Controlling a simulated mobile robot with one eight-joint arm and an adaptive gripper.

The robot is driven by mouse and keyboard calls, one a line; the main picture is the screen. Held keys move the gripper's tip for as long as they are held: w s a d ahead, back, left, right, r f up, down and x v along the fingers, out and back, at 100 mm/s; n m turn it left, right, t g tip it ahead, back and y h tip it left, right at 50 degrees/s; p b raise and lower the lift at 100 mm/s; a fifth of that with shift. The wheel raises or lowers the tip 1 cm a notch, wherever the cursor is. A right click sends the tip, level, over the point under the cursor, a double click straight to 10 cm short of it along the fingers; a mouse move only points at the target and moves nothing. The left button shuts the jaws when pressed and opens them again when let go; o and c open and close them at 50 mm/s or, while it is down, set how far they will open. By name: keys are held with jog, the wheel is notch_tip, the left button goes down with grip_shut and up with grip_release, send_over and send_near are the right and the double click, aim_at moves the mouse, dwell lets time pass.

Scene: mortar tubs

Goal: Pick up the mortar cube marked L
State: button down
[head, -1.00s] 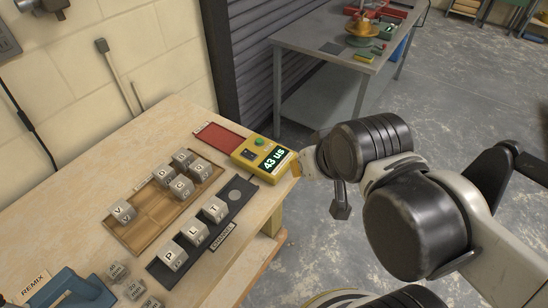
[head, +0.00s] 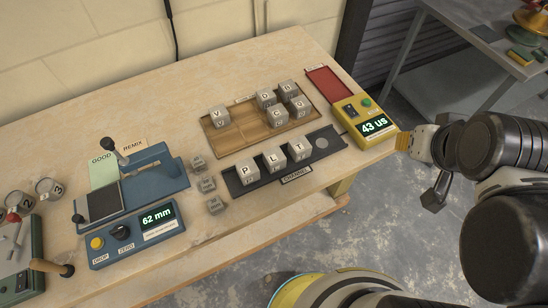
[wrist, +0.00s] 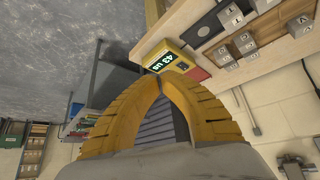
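The mortar cube marked L (head: 273,158) is grey and sits between the cubes P (head: 246,171) and T (head: 299,149) in the black channel tray (head: 324,145) on the bench. My gripper (head: 402,141) is at the bench's right end, beside the yellow meter and well to the right of the L cube. In the wrist view my gripper's yellow fingers (wrist: 160,77) meet at the tips with nothing between them. Several cubes show at that view's upper right, but I cannot tell which is L.
A wooden tray (head: 233,137) with several lettered cubes lies behind the channel tray. The yellow meter (head: 370,126) reads 43 us, with a red mat (head: 325,86) behind it. A blue tester (head: 143,232) reads 62 mm.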

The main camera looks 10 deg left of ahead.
jog(key=c, duration=1.7)
grip_release()
jog(key=o, duration=0.6)
jog(key=shift+w+a+r, duration=0.1)
jog(key=shift+w+a, duration=0.05)
jog(key=shift+a, duration=0.2)
jog(key=shift+c, duration=0.2)
jog(key=shift+o, duration=0.8)
jog(key=w+a+n+g+y, duration=0.1)
jog(key=w+a+n+g, duration=0.1)
jog(key=a, duration=0.5)
jog(key=shift+w+a+n+g, duration=0.15)
jog(key=shift+w+n+g, duration=0.15)
jog(key=shift+w, duration=0.4)
jog(key=n+g+h, duration=0.1)
jog(key=n+g, duration=0.4)
send_over(274, 155)
notch_tip(274, 155, down, 9)
jog(key=f+b, duration=0.1)
jog(key=f, duration=0.4)
jog(key=shift+a+f, duration=0.1)
jog(key=shift+a, duration=0.1)
jog(key=f+b, duration=0.1)
jog(key=f, duration=0.1)
jog(key=f+b, duration=0.1)
jog(key=f, duration=0.1)
jog(key=f+b, duration=0.1)
jog(key=f, duration=0.1)
jog(key=shift+d, duration=0.25)
jog(key=shift+r, duration=0.15)
